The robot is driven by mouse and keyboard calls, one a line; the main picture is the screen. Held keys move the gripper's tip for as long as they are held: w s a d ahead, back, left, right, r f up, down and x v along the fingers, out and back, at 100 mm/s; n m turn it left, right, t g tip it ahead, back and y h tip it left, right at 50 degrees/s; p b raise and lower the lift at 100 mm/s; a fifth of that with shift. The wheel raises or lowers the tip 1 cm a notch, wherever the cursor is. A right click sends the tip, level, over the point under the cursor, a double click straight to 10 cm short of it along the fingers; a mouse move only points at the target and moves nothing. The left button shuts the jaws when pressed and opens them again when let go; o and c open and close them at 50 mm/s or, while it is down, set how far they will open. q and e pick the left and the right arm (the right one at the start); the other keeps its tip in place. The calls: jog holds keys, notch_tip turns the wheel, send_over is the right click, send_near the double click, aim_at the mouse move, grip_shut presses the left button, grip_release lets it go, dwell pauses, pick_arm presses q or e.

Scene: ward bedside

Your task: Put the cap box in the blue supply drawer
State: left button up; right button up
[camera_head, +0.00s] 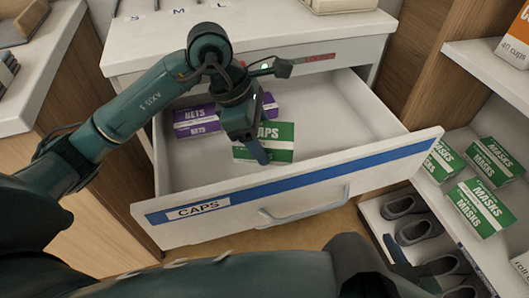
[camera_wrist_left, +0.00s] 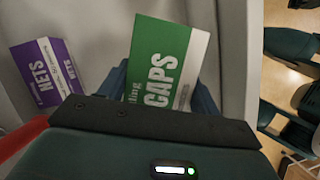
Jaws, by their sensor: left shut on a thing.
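The cap box (camera_head: 277,153), green and white and lettered CAPS, is within the open drawer's outline. It also shows in the wrist view (camera_wrist_left: 165,65). My left gripper (camera_head: 258,148) reaches down over the drawer and is shut on the box, with blue fingers at its two sides in the wrist view. Whether the box touches the drawer floor cannot be told. The supply drawer (camera_head: 330,170) is pulled out, white with a blue front stripe and a CAPS label.
The drawer's right part is clear. Green MASKS boxes (camera_head: 482,205) sit on a shelf at right, by grey shoes (camera_head: 405,206). The cabinet top (camera_head: 260,27) is above the drawer.

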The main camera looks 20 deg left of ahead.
pick_arm(q)
jog(key=shift+f+b, duration=0.75)
jog(key=shift+f, duration=3.4)
jog(key=o, duration=1)
pick_arm(e)
jog(key=shift+w+a+f+n, duration=0.15)
jog(key=shift+f+n, duration=0.05)
jog(key=shift+f, duration=0.25)
jog(key=shift+w+a+f+n, duration=0.1)
jog(key=shift+a+f+n, duration=0.1)
jog(key=shift+f, duration=0.2)
jog(key=shift+y, duration=0.3)
pick_arm(q)
jog(key=shift+r+p, duration=0.25)
jog(key=shift+p, duration=0.05)
jog(key=p+v, duration=0.6)
jog(key=v, duration=0.5)
jog(key=shift+a+r, duration=0.25)
jog(key=shift+r, duration=0.05)
pick_arm(e)
jog(key=s+d+r+m+h, duration=0.1)
jog(key=d+r+m, duration=0.2)
jog(key=r, duration=0.4)
jog(key=shift+s+r+t, duration=0.35)
jog(key=shift+t, duration=0.05)
